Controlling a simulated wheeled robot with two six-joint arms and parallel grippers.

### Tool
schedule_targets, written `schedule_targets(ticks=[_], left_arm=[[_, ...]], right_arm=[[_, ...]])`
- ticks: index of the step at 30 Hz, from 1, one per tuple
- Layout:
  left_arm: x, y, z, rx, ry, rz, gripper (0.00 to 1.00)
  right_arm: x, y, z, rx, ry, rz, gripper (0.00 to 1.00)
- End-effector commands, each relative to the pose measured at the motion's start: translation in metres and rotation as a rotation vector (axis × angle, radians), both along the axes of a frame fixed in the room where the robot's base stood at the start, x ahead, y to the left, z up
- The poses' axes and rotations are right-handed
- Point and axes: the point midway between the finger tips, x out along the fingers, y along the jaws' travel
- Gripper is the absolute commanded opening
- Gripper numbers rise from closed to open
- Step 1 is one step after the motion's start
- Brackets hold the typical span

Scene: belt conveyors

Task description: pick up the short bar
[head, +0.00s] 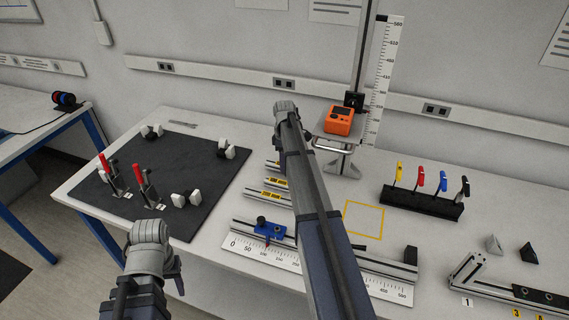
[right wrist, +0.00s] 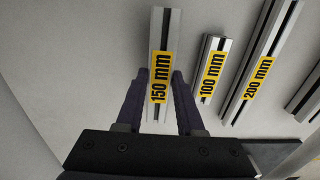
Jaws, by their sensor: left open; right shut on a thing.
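Three silver bars with yellow labels lie side by side. In the right wrist view they read 150 mm (right wrist: 158,85), 100 mm (right wrist: 212,75) and 200 mm (right wrist: 258,80); the 100 mm bar is the shortest of these. My right gripper (right wrist: 161,76) is shut on the 150 mm bar, one finger on each side, and the 100 mm bar lies just right of it, apart. In the head view my right forearm hides part of the bars, with the 100 mm bar (head: 276,183) in the middle. My left gripper (head: 172,277) is open, in front of the table, its fingertips hardly visible.
A ruler rail with a blue slider (head: 269,231) lies in front of the bars. A dark mat (head: 185,165) with toggle clamps is at the left. An orange device (head: 339,120) stands behind, and a rack of coloured handles (head: 420,203) at the right. A yellow-outlined square (head: 364,217) is empty.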

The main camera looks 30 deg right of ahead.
Motion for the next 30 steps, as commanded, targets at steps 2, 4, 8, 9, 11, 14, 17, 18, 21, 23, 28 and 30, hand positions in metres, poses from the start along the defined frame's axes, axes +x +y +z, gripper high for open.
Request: schedule_targets(ticks=[2,4,8,9,11,14,17,18,21,23,28,30], left_arm=[[0.000,0.000,0.018,0.000,0.000,0.000,0.50],[0.000,0.000,0.029,0.000,0.000,0.000,0.50],[0.000,0.000,0.051,0.000,0.000,-0.001,0.50],[0.000,0.000,0.057,0.000,0.000,-0.001,0.50],[0.000,0.000,0.065,0.000,0.000,-0.001,0.50],[0.000,0.000,0.076,0.000,0.000,-0.002,0.50],[0.000,0.000,0.080,0.000,0.000,-0.002,0.50],[0.000,0.000,0.081,0.000,0.000,-0.002,0.50],[0.000,0.000,0.078,0.000,0.000,-0.002,0.50],[0.000,0.000,0.071,0.000,0.000,-0.002,0.50],[0.000,0.000,0.053,0.000,0.000,-0.001,0.50],[0.000,0.000,0.055,0.000,0.000,-0.001,0.50]], right_arm=[[0.000,0.000,0.018,0.000,0.000,0.000,0.00],[0.000,0.000,0.029,0.000,0.000,0.000,0.00],[0.000,0.000,0.051,0.000,0.000,0.000,0.00],[0.000,0.000,0.057,0.000,0.000,0.000,0.00],[0.000,0.000,0.065,0.000,0.000,0.000,0.00],[0.000,0.000,0.076,0.000,0.000,0.000,0.00],[0.000,0.000,0.080,0.000,0.000,0.000,0.00],[0.000,0.000,0.081,0.000,0.000,0.000,0.00],[0.000,0.000,0.078,0.000,0.000,0.000,0.00],[0.000,0.000,0.071,0.000,0.000,0.000,0.00],[0.000,0.000,0.053,0.000,0.000,0.000,0.00],[0.000,0.000,0.055,0.000,0.000,0.000,0.00]])
